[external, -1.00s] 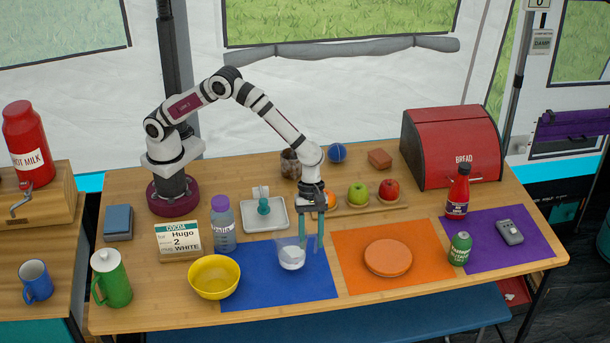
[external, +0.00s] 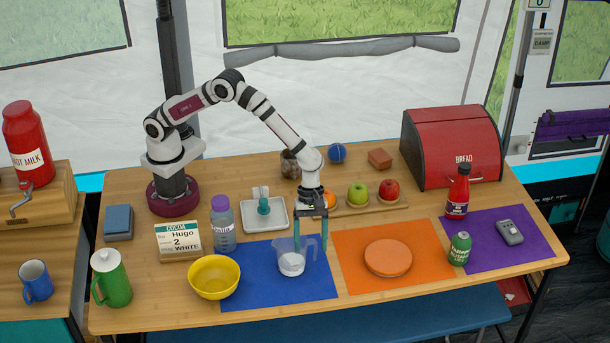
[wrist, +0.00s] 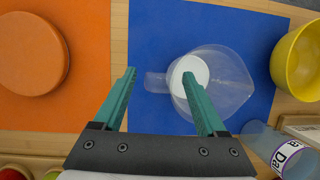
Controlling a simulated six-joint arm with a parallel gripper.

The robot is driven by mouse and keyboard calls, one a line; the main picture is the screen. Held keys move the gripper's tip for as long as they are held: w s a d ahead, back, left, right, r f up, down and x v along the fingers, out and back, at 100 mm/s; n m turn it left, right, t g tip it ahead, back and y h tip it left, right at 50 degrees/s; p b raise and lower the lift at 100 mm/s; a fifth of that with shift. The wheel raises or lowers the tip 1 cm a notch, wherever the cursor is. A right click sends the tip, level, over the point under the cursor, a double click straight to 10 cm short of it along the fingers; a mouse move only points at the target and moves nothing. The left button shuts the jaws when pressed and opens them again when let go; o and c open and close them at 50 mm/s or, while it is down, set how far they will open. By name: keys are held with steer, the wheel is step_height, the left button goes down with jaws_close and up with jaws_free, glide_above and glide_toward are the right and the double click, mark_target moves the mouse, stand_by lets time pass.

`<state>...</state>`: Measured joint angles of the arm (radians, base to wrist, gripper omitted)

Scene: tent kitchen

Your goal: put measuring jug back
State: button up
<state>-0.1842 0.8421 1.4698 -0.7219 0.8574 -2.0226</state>
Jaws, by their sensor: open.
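The clear measuring jug (external: 292,259) with white contents stands upright on the blue mat (external: 248,286). Its handle points right in the external view. In the wrist view the jug (wrist: 232,88) sits right of centre, with its handle (wrist: 156,83) to the left. My gripper (external: 311,246) is over the jug's handle side, its teal fingers spread apart. In the wrist view my gripper (wrist: 159,73) has one fingertip left of the handle and the other overlapping the jug's white contents. Whether either finger touches the jug, I cannot tell.
A yellow bowl (external: 214,277) stands left of the jug, and a bottle (external: 222,226) behind the bowl. An orange mat (external: 354,279) with an orange disc (external: 388,257) lies to the right. A white tray (external: 282,223) and a fruit board (external: 372,209) are behind.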

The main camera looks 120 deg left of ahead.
steer(key=v, duration=1.1)
steer(key=s+d+r+m+g+y, duration=0.1)
steer(key=s+d+r+m, duration=0.15)
steer(key=s+m, duration=0.25)
steer(key=s+d+r+m, duration=0.1)
steer(key=s+r+m, duration=0.2)
steer(key=s+m, duration=0.25)
steer(key=s+a+m+g+y, duration=0.1)
steer(key=s+m+y, duration=0.3)
steer(key=s+m, duration=1.8)
steer(key=s, duration=0.3)
steer(key=shift+s+a+g, duration=0.15)
steer(key=shift+a+g, duration=0.15)
steer(key=shift+a, duration=0.05)
